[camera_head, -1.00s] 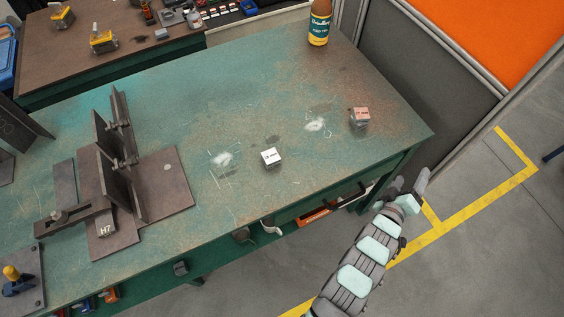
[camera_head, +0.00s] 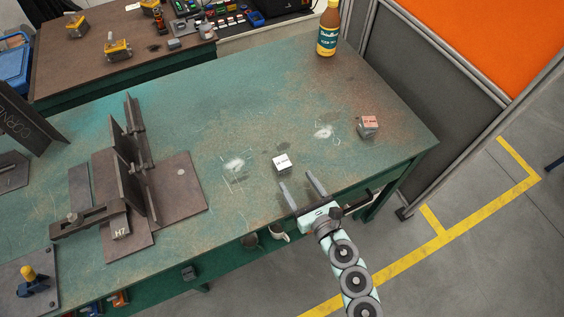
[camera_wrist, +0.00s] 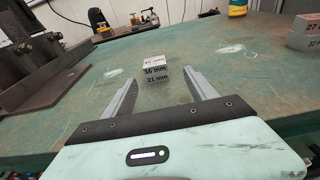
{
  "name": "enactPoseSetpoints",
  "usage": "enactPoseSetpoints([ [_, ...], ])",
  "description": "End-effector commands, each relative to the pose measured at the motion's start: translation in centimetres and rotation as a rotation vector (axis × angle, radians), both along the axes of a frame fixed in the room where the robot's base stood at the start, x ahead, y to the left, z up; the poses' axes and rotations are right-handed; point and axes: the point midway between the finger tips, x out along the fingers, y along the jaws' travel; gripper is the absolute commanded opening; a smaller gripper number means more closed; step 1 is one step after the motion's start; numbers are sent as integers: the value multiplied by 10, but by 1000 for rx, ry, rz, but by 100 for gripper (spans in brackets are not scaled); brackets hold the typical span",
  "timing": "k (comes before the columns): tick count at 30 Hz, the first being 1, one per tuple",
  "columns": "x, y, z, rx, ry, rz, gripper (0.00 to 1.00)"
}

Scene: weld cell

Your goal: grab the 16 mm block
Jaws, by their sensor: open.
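A small grey block or stack with a white top (camera_head: 282,163) stands on the green bench near its front edge. In the wrist view the same white-topped piece (camera_wrist: 155,71) carries lettering reading "16 mm" and, below it, "21 mm"; the top lettering is too small to read surely. I cannot tell whether it is one block or several stacked. My gripper (camera_head: 296,179) is open and empty, just on the front side of the piece, pointing towards it. In the wrist view the piece shows between and beyond the fingertips.
A red-topped block or stack (camera_head: 368,124), marked "27 mm" in the wrist view, stands to the right. A dark metal fixture (camera_head: 180,187) occupies the bench's left. A bottle (camera_head: 327,30) stands at the back. The bench around the white-topped piece is clear.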

Motion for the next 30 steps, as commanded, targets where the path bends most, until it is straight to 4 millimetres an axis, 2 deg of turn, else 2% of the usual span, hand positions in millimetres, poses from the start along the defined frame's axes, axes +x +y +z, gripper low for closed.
enactPoseSetpoints([
  [3, 12, 8, -1, 2, 0, 4, 66],
  [11, 25, 17, 0, 3, 0, 3, 66],
  [21, 60, 40, 4, 5, -2, 1, 66],
  [30, 62, 41, 2, 4, 0, -2, 66],
])
